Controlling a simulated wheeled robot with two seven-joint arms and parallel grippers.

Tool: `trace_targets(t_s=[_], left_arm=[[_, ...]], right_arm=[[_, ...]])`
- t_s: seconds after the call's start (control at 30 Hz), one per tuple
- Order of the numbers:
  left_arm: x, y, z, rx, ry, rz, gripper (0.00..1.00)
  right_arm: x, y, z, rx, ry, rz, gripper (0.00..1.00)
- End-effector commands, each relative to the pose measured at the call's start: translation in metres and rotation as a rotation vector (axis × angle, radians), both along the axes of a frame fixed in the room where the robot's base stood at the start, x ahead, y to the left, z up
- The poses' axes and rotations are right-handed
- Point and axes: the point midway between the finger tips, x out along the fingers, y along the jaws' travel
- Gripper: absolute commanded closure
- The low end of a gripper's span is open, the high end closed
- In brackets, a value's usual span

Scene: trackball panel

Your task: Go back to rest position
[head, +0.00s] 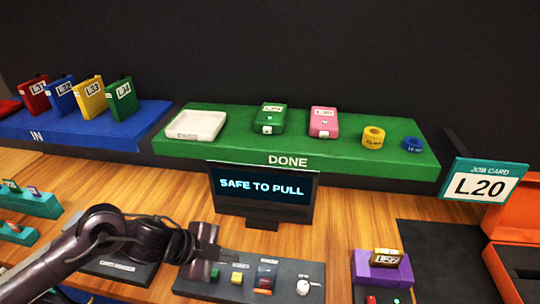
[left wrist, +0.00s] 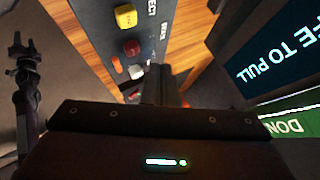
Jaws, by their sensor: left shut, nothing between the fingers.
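My left gripper (head: 207,246) is shut and empty. It hangs over the left part of the dark control panel (head: 230,289). In the left wrist view its closed fingers (left wrist: 166,86) point toward the panel, apart from the buttons as far as I can tell. The screen (head: 263,193) behind reads "SAFE TO PULL". A dark arm, likely my right, shows at the left of the left wrist view; its gripper (left wrist: 20,47) is too small to judge.
A green DONE shelf (head: 350,162) holds a white tray, green and pink cases and two rings. A blue IN shelf (head: 90,130) holds several labelled cases. A purple stand (head: 382,270), a job card "L20" (head: 484,182) and an orange box (head: 512,225) are at right.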

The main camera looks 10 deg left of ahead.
Motion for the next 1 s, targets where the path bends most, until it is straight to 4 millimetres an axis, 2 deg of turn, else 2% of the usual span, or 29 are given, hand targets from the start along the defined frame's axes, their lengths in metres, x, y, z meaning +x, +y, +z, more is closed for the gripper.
trace_targets(t_s=[0.07,0.17,0.27,0.33,0.47,0.57,0.8,1.0], left_arm=[[0.0,-0.005,-0.001,-0.01,-0.007,0.007,1.0],[0.001,-0.025,-0.001,-0.048,-0.043,0.056,1.0],[0.004,-0.05,0.002,-0.115,-0.089,0.197,1.0],[0.005,-0.057,0.006,-0.164,-0.093,0.359,1.0],[-0.004,-0.035,0.001,-0.202,-0.008,0.705,1.0],[-0.022,-0.012,-0.011,-0.194,0.105,0.92,1.0],[-0.085,0.031,-0.045,-0.137,0.407,1.284,1.0],[-0.144,0.049,-0.064,-0.084,0.659,1.486,1.0]], right_arm=[[0.0,0.0,0.0,0.0,0.0,0.0,0.54],[0.0,0.0,0.0,0.0,0.0,0.0,0.54],[0.0,0.0,0.0,0.0,0.0,0.0,0.54],[0.0,0.0,0.0,0.0,0.0,0.0,0.54],[0.0,0.0,0.0,0.0,0.0,0.0,0.54],[0.0,0.0,0.0,0.0,0.0,0.0,0.54],[0.0,0.0,0.0,0.0,0.0,0.0,0.54],[0.0,0.001,0.0,0.001,0.0,0.0,0.54]])
